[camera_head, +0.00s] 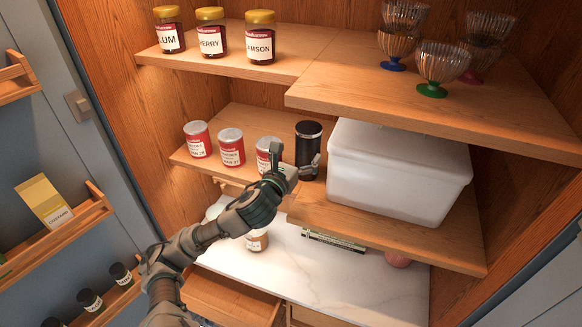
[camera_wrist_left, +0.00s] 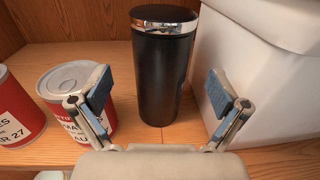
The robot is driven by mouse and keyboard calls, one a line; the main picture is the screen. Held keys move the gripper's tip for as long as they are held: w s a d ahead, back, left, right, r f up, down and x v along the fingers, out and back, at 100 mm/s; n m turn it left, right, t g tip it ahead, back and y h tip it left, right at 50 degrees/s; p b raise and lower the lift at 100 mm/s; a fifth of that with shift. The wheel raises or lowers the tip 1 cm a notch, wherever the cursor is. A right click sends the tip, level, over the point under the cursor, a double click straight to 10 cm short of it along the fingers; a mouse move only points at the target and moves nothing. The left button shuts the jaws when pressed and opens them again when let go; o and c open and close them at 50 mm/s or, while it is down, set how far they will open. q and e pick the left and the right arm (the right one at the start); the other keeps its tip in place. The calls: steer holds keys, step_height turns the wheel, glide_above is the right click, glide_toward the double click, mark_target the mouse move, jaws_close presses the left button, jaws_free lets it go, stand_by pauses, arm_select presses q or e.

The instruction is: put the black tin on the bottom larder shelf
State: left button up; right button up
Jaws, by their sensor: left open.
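The black tin (camera_head: 308,148) stands upright on the middle shelf (camera_head: 232,117), between a red-labelled can and a white bin. It is a tall cylinder with a shiny rim at the top, and it fills the centre of the left wrist view (camera_wrist_left: 163,75). My left gripper (camera_head: 296,165) is open in front of the tin. In the left wrist view its two blue-padded fingers (camera_wrist_left: 165,92) are spread to either side of the tin, with visible gaps. My right gripper is not in view. The white marble surface (camera_head: 345,262) lies below the middle shelf.
Several red-labelled cans (camera_head: 231,147) stand left of the tin; the nearest can (camera_wrist_left: 75,85) is close to my left finger. The white bin (camera_head: 395,170) is close on the right. Jam jars (camera_head: 211,35) and glass dishes (camera_head: 440,65) stand on the shelf above. A jar (camera_head: 257,241) stands below.

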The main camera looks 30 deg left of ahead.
arm_select(q)
steer(key=s+d+b, duration=0.1)
steer(key=s, duration=0.5)
steer(key=shift+d, duration=0.25)
steer(key=shift+a, duration=0.15)
